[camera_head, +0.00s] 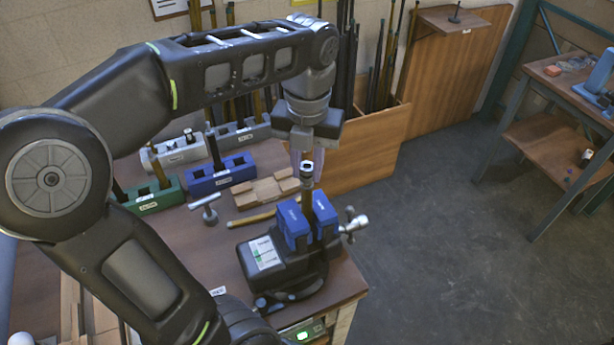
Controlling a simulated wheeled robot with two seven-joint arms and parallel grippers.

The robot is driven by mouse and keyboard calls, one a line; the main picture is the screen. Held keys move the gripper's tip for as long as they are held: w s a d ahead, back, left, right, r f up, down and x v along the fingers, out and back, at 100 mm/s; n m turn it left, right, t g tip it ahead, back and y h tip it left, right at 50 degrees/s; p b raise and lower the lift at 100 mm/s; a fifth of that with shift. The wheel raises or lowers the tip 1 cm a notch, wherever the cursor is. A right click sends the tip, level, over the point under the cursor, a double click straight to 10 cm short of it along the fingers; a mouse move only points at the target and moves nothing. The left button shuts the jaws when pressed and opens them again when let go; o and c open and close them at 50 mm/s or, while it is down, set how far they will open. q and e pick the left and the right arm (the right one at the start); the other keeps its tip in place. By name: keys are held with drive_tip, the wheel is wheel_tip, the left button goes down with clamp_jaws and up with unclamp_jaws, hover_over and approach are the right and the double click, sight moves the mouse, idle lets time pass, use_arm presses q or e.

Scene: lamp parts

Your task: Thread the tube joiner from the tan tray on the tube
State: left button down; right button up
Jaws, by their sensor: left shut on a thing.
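My left gripper (302,158) points down over the blue-jawed vise and is shut on a small dark and silver piece (306,171), which looks like the tube joiner. The brass-coloured tube (308,200) stands upright between the blue jaws (294,222) of the black vise (285,262). The joiner is at the tube's top end; I cannot tell whether it is around the tube or just above it. A tan wooden piece (262,192), perhaps the tan tray, lies on the bench behind and left of the vise. My right gripper is out of view.
A blue holder (222,178), a green holder (160,201) and grey holders (178,152) stand along the back of the bench. A small T-shaped metal tool (206,203) and a short brass-coloured rod (251,219) lie left of the vise. The bench's right edge is close to the vise.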

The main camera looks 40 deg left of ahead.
use_arm(q)
drive_tip(key=c, duration=1.6)
unclamp_jaws()
drive_tip(key=shift+s+f, duration=0.1)
drive_tip(key=shift+f, duration=0.15)
drive_tip(key=o, duration=0.3)
drive_tip(key=shift+a, duration=0.1)
drive_tip(key=shift+o, duration=0.9)
drive_tip(key=shift+r, duration=0.15)
